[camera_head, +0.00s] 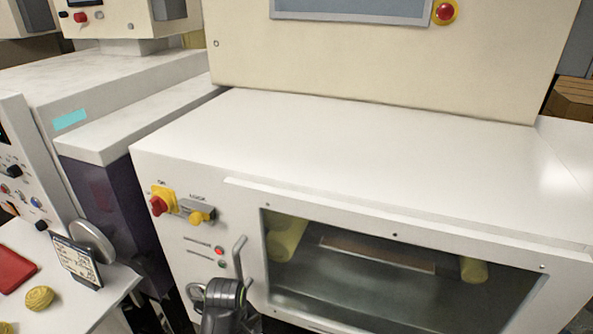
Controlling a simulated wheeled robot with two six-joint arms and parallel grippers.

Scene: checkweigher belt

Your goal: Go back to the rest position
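One dark grey gripper and wrist of mine, seemingly the left (222,300), shows at the bottom edge, in front of the white cabinet (345,140) and just below its grey door handle (239,252). Its fingertips are not clear, so I cannot tell whether it is open or shut, or whether it touches the handle. I see nothing held in it. My other gripper is not in view. The cabinet's windowed door (400,222) appears closed, with yellowish rollers (285,240) behind the glass.
At lower left a white table (70,312) holds a red tray (12,268), a round yellowish piece (39,298) and a small display (77,262).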

